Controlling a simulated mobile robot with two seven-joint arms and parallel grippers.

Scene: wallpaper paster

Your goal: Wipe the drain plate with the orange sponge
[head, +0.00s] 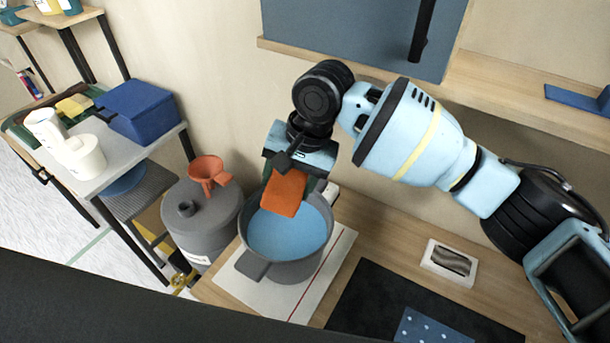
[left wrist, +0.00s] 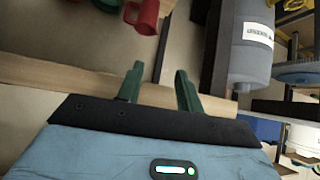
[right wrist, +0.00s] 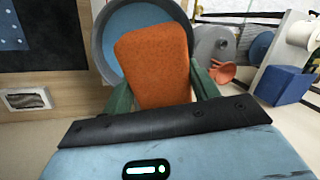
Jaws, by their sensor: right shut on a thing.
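The orange sponge (head: 284,194) is in my right gripper (head: 297,178), whose green fingers close on its sides; the right wrist view shows the sponge (right wrist: 153,65) between the fingers (right wrist: 160,92). It is over the far part of the grey pot (head: 275,272) of blue liquid; I cannot tell whether it touches the liquid. A small white-framed plate with a dark streaked face (head: 449,262), apparently the drain plate, lies flat on the wooden bench to the right of the pot. My left gripper (left wrist: 158,88) is open and empty, seen only in its wrist view.
The pot stands on a white board (head: 325,262). A black mat (head: 375,295) with a blue dotted piece (head: 430,328) lies in front of the plate. A grey drum (head: 205,225) with an orange funnel (head: 207,172) stands left of the pot.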

